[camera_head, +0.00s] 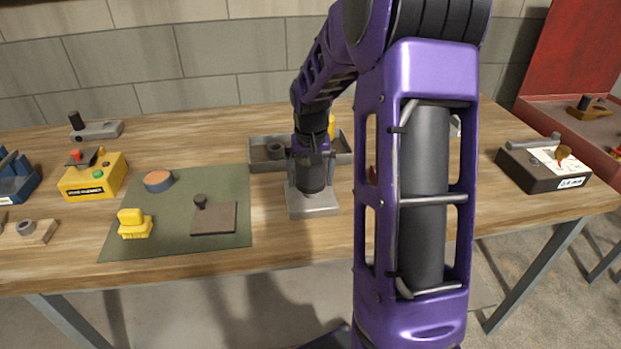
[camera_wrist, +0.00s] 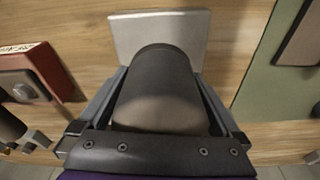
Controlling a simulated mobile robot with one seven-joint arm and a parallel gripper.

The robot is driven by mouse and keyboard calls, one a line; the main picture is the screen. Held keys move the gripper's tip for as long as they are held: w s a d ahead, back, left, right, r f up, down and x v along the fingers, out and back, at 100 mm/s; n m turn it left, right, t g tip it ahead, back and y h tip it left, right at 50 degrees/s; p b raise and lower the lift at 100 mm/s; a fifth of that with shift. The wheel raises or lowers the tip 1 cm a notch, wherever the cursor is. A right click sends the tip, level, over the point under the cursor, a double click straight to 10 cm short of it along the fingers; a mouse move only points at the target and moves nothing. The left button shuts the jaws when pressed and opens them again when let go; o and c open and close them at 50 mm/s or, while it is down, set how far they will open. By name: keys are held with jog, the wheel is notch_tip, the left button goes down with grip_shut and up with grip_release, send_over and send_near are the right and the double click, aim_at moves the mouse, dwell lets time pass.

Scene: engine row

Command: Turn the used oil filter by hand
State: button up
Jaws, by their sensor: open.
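The used oil filter is a dark grey cylinder (camera_head: 312,178), standing upright on a pale grey metal block (camera_head: 313,206) at the middle of the bench. In the wrist view the filter (camera_wrist: 160,80) fills the space between the jaws, with the grey block (camera_wrist: 190,28) behind it. My gripper (camera_head: 312,160) is above and around the filter's upper part, one finger on each side. The jaws are open; the wrist view does not show clearly whether either finger touches the filter. My arm hides part of the bench to the right.
A grey tray (camera_head: 262,163) stands close behind the block. A green mat (camera_head: 175,243) to the left bears a yellow piece (camera_head: 134,223), a round tin (camera_head: 158,180) and a brown plate (camera_head: 214,218). A dark box (camera_head: 540,168) stands at right.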

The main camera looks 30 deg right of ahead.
jog(key=shift+f, duration=0.15)
jog(key=c, duration=1.5)
jog(key=shift+r+n+p, duration=0.2)
jog(key=shift+n+p, duration=0.2)
jog(key=shift+p, duration=0.05)
jog(key=shift+n+p, duration=0.55)
jog(key=shift+n, duration=0.45)
jog(key=shift+f+n+y, duration=0.15)
jog(key=shift+n+y, duration=0.15)
jog(key=shift+a+n+y, duration=0.15)
jog(key=shift+n+y, duration=0.15)
jog(key=shift+n, duration=1.5)
